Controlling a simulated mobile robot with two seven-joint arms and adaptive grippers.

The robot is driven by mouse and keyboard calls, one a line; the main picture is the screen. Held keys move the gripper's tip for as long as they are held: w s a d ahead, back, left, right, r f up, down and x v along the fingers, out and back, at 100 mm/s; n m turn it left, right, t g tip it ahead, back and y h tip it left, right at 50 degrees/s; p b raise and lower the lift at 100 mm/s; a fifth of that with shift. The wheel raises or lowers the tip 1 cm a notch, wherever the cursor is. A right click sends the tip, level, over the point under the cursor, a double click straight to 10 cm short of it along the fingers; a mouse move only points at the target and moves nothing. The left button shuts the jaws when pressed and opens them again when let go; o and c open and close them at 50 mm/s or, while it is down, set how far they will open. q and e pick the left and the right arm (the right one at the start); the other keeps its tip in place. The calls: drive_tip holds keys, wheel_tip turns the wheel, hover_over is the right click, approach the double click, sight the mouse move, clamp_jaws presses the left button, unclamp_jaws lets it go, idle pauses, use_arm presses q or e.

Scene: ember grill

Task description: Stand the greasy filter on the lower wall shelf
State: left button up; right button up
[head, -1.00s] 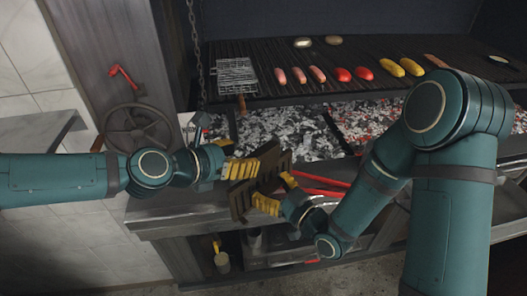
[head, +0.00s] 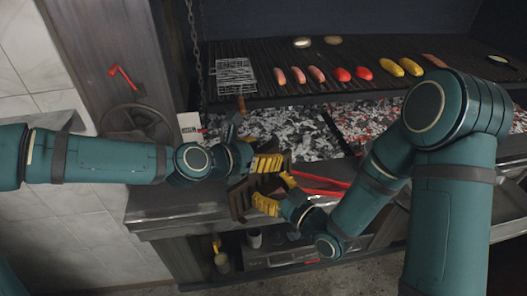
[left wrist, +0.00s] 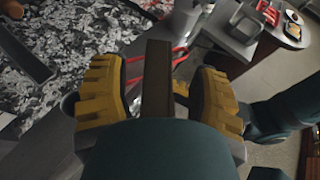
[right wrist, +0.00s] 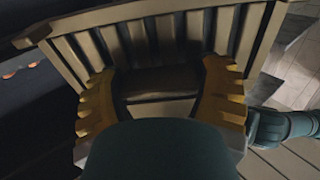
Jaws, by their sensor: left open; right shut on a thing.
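The greasy filter (head: 238,203) is a brown slatted panel, held tilted above the grey counter in front of the coals. My right gripper (head: 276,193) is shut on it; the right wrist view shows its slats (right wrist: 150,45) beyond the yellow fingers. My left gripper (head: 266,163) is open at the filter's upper side. In the left wrist view the filter (left wrist: 157,80) stands edge-on between the open fingers, with gaps on both sides. A grey wall shelf (head: 68,113) at the far left is partly hidden behind my left arm; I cannot tell whether it is the lower one.
The grill grate (head: 380,85) with sausages and vegetables lies behind, above glowing coals (head: 270,130). Red-handled tongs (head: 322,182) lie right of the filter. A handwheel (head: 135,120) and chain (head: 194,50) are at the left. Cups stand on the under-counter shelf.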

use_arm(q)
clamp_jaws()
drive_tip(key=shift+d, duration=0.1)
use_arm(e)
drive_tip(key=o, duration=1.3)
drive_tip(key=shift+a+r, duration=0.1)
use_arm(q)
drive_tip(key=shift+s, duration=0.1)
use_arm(e)
drive_tip(key=shift+s, duration=0.1)
